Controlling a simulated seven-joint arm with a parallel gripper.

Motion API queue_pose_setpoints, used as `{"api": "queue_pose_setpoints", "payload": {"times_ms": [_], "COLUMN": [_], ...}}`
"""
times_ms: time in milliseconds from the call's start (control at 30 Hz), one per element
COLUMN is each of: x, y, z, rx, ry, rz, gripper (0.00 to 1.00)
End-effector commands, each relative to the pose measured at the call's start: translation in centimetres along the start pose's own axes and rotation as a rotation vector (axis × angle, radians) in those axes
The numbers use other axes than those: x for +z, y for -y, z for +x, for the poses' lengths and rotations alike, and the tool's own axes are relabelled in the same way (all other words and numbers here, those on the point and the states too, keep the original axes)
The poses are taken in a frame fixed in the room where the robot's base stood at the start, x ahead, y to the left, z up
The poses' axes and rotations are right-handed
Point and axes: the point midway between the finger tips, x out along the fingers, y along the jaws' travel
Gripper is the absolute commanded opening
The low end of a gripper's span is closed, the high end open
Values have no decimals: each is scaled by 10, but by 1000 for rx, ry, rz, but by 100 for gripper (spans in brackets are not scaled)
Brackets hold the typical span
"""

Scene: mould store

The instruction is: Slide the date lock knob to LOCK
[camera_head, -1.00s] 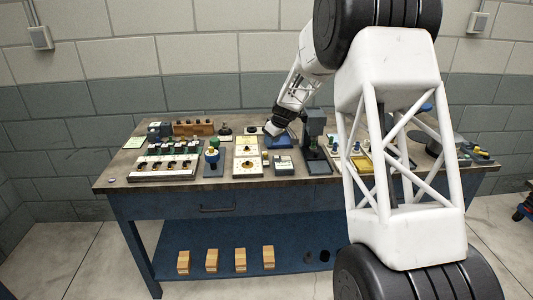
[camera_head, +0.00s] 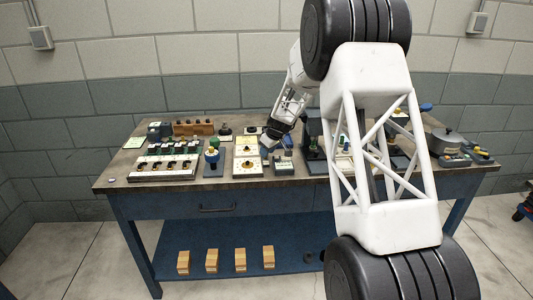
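I cannot make out which thing on the bench bears the date lock knob; no LOCK lettering is legible. A small grey-green device (camera_head: 283,167) with a pale top sits near the front edge, right of a white panel (camera_head: 247,163) with yellow and dark round parts. My gripper (camera_head: 268,146) is over the bench, just behind and left of the grey-green device and close to the white panel's right side. Its fingers are too small to tell open from shut, and any contact is unclear. My arm hides part of the bench's right half.
A dark green upright device (camera_head: 314,140) stands close on the gripper's right.

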Motion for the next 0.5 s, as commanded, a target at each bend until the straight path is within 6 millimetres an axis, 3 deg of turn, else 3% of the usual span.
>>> {"api": "queue_pose_setpoints", "payload": {"times_ms": [200,500], "x": [0,0], "y": [0,0], "z": [12,13], "rx": [0,1], "ry": [0,0], "rz": [0,0], "gripper": [33,33]}}
